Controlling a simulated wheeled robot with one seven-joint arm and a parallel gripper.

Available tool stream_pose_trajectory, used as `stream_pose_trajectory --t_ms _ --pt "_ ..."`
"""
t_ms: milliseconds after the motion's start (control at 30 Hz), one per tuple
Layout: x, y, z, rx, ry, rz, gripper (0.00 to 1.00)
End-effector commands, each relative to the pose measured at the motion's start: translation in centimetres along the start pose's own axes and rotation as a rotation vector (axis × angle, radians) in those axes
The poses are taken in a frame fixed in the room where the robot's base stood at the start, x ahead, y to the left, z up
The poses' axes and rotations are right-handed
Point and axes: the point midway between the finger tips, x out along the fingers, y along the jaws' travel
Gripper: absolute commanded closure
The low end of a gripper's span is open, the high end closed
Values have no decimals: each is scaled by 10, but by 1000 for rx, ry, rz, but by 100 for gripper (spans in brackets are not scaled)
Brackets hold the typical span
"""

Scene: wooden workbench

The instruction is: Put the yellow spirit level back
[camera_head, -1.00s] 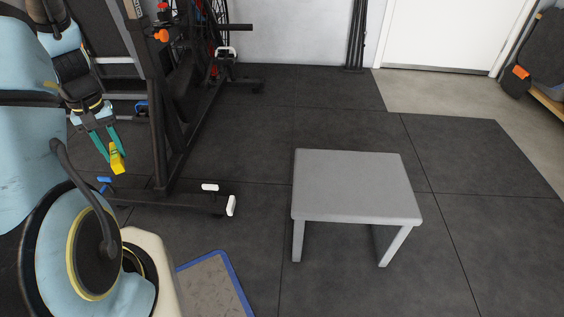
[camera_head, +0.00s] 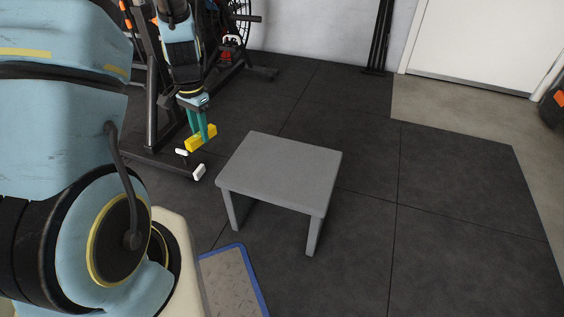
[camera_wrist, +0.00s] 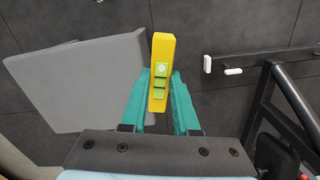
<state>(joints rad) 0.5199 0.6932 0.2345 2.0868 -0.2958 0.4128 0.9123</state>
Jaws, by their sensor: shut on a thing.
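The yellow spirit level (camera_head: 201,138) is a short yellow bar held between the teal fingers of my gripper (camera_head: 202,131), in the air left of the grey table in the head view. In the wrist view the level (camera_wrist: 161,50) points away from the palm, with green vials on its upper face. The teal fingertips of my gripper (camera_wrist: 158,88) close on its sides. No wooden workbench shows in these frames.
A small grey table (camera_head: 283,165) with a bare top stands on dark floor tiles; it also shows in the wrist view (camera_wrist: 75,80). A black gym frame with white-capped feet (camera_head: 199,172) stands behind the gripper. A blue-edged mat (camera_head: 232,282) lies in front.

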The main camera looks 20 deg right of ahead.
Motion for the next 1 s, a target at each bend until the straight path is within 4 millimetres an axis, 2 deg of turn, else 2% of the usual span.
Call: stream_pose_trajectory --t_ms 33,200,300,433,533,600,800,1000 --pt "-7 21 -20 167 0 -2 100" --pt "-8 92 -72 733 8 -6 100" --pt "-8 130 -94 998 19 -8 100" --pt "-6 164 -109 1229 31 -12 100" --pt "-3 178 -115 1318 37 -12 100" --pt "6 182 -116 1345 37 -11 100" --pt "44 183 -118 1349 38 -12 100" --pt "61 183 -118 1346 39 -13 100"
